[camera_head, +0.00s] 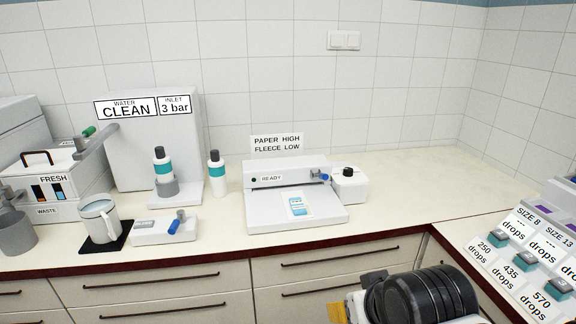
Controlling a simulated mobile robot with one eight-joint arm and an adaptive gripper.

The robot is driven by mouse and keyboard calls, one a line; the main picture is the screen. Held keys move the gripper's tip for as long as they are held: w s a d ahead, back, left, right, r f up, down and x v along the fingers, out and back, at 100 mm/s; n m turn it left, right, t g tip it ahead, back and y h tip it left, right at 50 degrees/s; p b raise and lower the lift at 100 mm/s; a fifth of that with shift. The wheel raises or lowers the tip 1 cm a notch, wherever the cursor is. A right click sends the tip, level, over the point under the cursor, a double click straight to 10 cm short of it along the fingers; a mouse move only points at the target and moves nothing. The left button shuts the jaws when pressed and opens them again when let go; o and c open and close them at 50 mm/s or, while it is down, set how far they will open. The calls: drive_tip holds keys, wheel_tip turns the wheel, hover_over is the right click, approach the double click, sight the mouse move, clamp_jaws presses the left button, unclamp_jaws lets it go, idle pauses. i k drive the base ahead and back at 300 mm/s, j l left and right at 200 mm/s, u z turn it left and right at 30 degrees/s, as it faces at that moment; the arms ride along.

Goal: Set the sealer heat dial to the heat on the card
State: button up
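The sealer (259,211) is a white, low machine in the middle of the counter, with a "READY" label beside a small dark spot. A pouch with blue printing (299,205) lies on its flat front. The card (277,143) stands behind it and reads "PAPER HIGH, FLEECE LOW". A small blue-ended grey part (323,177) is at the sealer's right end. A white box with a black knob (347,171) stands just right of it. I cannot tell which is the heat dial, or read any setting. My gripper's fingers are not in view; a dark part of my arm shows at bottom centre-right.
Left are a "CLEAN" water unit (186,140), bottles (216,178), a small blue-handled block (148,233), a mug (98,220) and a "FRESH" box (72,185). A drops panel (480,262) is at right. Counter right of the white box is clear.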

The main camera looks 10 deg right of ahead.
sight(347, 171)
drive_tip(key=i+l, duration=0.9)
drive_tip(key=l, duration=0.2)
